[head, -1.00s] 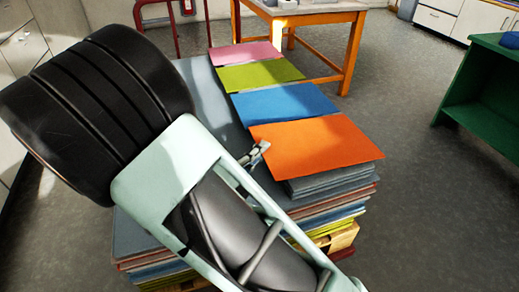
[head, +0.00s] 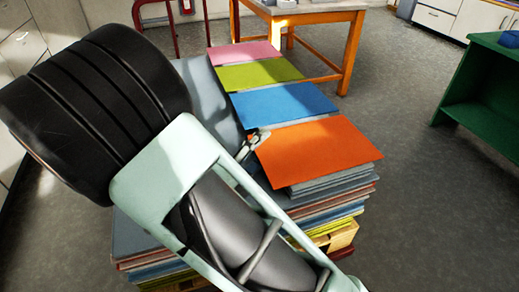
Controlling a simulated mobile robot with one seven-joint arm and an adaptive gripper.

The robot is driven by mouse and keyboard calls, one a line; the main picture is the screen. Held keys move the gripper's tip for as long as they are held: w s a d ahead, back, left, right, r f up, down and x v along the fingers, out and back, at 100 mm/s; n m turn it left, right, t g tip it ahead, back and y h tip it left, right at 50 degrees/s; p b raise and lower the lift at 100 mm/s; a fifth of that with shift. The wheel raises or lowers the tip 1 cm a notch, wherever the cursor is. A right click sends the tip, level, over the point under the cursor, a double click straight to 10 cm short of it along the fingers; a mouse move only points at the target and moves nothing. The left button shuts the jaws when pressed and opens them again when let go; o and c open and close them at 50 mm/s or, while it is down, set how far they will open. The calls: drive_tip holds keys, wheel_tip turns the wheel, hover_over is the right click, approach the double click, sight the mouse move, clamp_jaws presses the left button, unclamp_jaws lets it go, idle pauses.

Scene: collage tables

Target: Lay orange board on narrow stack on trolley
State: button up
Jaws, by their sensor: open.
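The orange board (head: 318,152) lies on top of the nearest narrow stack (head: 330,188) of grey and coloured sheets, on the right side of the trolley. Its near right corner sticks out a little past the sheets below. My gripper (head: 261,138) is open at the board's far left corner and covers part of it. I cannot tell whether the fingers touch the board. The trolley shows only in small parts, such as its wooden edge (head: 338,238) under the sheets; my arm hides much of the near side.
Blue (head: 285,103), green (head: 258,74) and pink (head: 244,52) boards lie in a row behind the orange one. A large grey sheet (head: 208,85) lies left of them. An orange-legged table (head: 350,50) stands behind, a green shelf unit (head: 485,90) at right, with open floor between.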

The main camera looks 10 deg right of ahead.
sight(260, 159)
drive_tip(key=shift+f, duration=0.1)
drive_tip(key=shift+f, duration=1.5)
drive_tip(key=shift+c, duration=0.4)
drive_tip(key=shift+c, duration=0.2)
drive_tip(key=a+p, duration=0.1)
drive_tip(key=a, duration=0.1)
drive_tip(key=s+a+p, duration=0.1)
drive_tip(key=a, duration=0.2)
drive_tip(key=a+p, duration=0.1)
drive_tip(key=a, duration=0.1)
drive_tip(key=shift+s+a, duration=0.25)
drive_tip(key=shift+a, duration=0.15)
drive_tip(key=shift+s+a+f, duration=0.1)
drive_tip(key=shift+s+a, duration=0.05)
drive_tip(key=shift+a, duration=0.5)
drive_tip(key=shift+c, duration=0.3)
